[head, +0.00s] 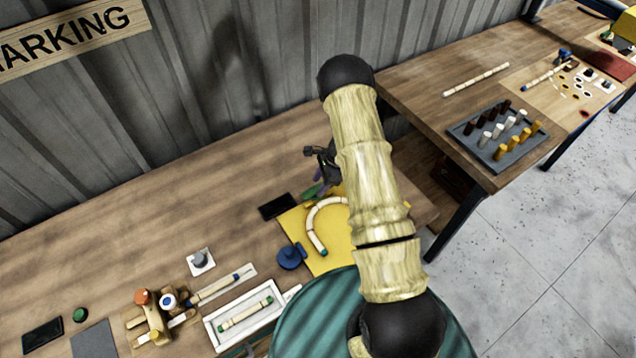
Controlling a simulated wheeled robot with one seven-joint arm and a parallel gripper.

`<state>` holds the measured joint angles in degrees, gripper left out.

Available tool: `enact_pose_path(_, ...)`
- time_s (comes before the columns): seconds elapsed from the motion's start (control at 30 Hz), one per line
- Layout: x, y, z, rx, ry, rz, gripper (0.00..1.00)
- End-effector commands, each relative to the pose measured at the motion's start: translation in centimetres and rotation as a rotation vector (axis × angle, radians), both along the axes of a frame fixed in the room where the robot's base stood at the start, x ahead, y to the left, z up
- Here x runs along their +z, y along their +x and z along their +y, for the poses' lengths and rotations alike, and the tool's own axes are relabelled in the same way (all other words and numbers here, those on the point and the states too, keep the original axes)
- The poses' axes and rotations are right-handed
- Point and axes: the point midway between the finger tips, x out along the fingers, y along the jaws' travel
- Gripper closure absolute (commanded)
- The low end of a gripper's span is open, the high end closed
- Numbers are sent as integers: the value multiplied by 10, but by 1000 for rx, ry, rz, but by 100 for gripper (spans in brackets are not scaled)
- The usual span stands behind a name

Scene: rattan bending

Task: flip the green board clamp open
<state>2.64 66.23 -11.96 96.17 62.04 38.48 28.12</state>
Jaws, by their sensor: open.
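The green board clamp (313,190) shows as a small green piece at the back edge of the yellow board (289,224), partly hidden. My gripper (322,168) is a dark shape just above and beside the clamp, partly covered by my arm. Its jaws are open. I cannot tell whether it touches the clamp. A curved rattan piece (313,228) with a dark green end lies on the yellow board. A blue clamp (290,256) sits at the board's left edge. The right part of the board is hidden behind my arm.
A black flat pad (277,206) lies left of the clamp. A white tray (212,326) with a rattan stick, a wooden fixture (154,322) and a grey knob on a white plate (201,260) stand further left. The grey corrugated wall rises behind. The back left table is clear.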

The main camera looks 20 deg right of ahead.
Motion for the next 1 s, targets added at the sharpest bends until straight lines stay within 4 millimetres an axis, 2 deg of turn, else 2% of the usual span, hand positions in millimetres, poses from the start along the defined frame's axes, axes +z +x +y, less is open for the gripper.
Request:
enact_pose_path(0.2,-16,0,7,-1,0,0,55)
enact_pose_path(0.47,-17,1,7,0,0,-1,55)
enact_pose_path(0.5,-17,1,7,0,0,-1,56)
enact_pose_path(0.7,-17,1,7,0,0,-1,96)
enact_pose_path(0.73,-17,1,7,0,0,-1,100)
enact_pose_path(1.0,-18,1,7,21,0,-3,99)
